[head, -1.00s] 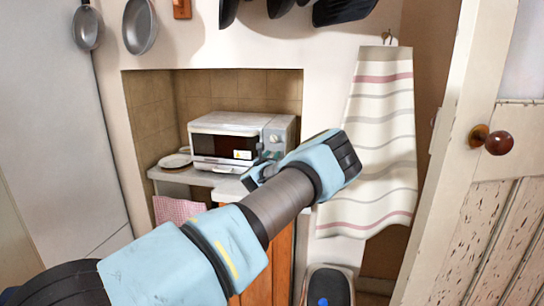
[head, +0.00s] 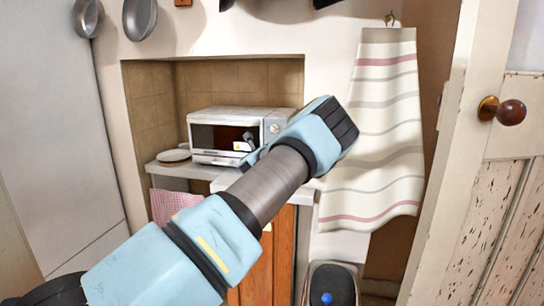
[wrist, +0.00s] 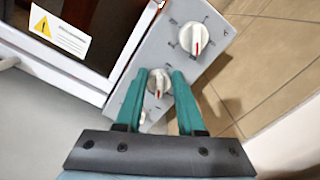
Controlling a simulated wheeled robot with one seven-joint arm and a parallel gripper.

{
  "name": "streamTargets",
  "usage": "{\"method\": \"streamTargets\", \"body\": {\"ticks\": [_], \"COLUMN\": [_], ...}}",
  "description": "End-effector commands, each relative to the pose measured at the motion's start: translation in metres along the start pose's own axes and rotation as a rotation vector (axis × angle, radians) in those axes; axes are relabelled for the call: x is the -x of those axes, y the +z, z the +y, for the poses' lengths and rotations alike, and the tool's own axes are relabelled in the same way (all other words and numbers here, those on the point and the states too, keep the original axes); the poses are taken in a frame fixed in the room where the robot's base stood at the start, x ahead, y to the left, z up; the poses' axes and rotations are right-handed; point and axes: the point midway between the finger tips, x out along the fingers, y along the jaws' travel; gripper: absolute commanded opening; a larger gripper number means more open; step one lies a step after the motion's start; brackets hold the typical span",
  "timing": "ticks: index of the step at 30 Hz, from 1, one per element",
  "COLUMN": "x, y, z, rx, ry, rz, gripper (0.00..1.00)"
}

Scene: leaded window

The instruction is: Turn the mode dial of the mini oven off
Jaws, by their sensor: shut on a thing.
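The mini oven (head: 222,137) stands on the counter in the tiled alcove, its door closed and its control panel on the right side. In the wrist view, the panel (wrist: 208,62) has an upper dial (wrist: 194,39), a middle dial (wrist: 159,84) and a partly hidden lower dial. Both white dials have red pointer marks. My gripper (wrist: 159,76) has its two teal fingers on either side of the middle dial, shut on it. I cannot read which dial is the mode dial. In the head view, my arm hides the fingers and the lower panel.
White plates (head: 174,156) lie left of the oven. A striped towel (head: 375,130) hangs to the right of my wrist. A door with a round knob (head: 511,112) stands at the far right. Alcove walls close in the oven.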

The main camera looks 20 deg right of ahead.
Motion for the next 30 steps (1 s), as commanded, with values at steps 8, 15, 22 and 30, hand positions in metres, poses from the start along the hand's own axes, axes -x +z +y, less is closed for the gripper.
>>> {"method": "streamTargets", "body": {"ticks": [8, 15, 22, 30], "x": [0.0002, 0.0002, 0.0002, 0.0003], "y": [-0.0046, -0.0055, -0.0067, -0.0091], "z": [0.0071, 0.0098, 0.0118, 0.0144], "rx": [0.265, 0.493, 0.712, 0.968], "ry": [0.000, 0.000, 0.000, 0.001], "rz": [-0.003, -0.002, -0.002, -0.002], "gripper": [0.00, 0.00, 0.00, 0.00]}}
